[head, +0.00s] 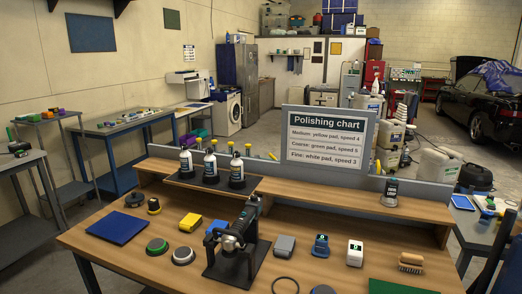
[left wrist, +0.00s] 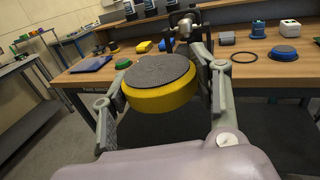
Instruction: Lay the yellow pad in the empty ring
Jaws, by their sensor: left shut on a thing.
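My left gripper (left wrist: 158,78) is shut on the yellow pad (left wrist: 160,98), a thick round disc with a grey face turned up. The two fingers press it from opposite sides, in front of the bench's front edge. The left gripper does not show in the head view. The empty ring, a thin black hoop (head: 285,286), lies flat on the wooden bench at the bottom of the head view; it also shows in the left wrist view (left wrist: 244,57), behind and right of the held pad. My right gripper is in neither view.
The polisher in its black stand (head: 238,240) rises left of the ring. A green pad (head: 157,246) and a pale-edged pad (head: 183,256) lie further left. A blue pad (left wrist: 284,54) lies right of the ring. The polishing chart (head: 325,140) stands behind.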

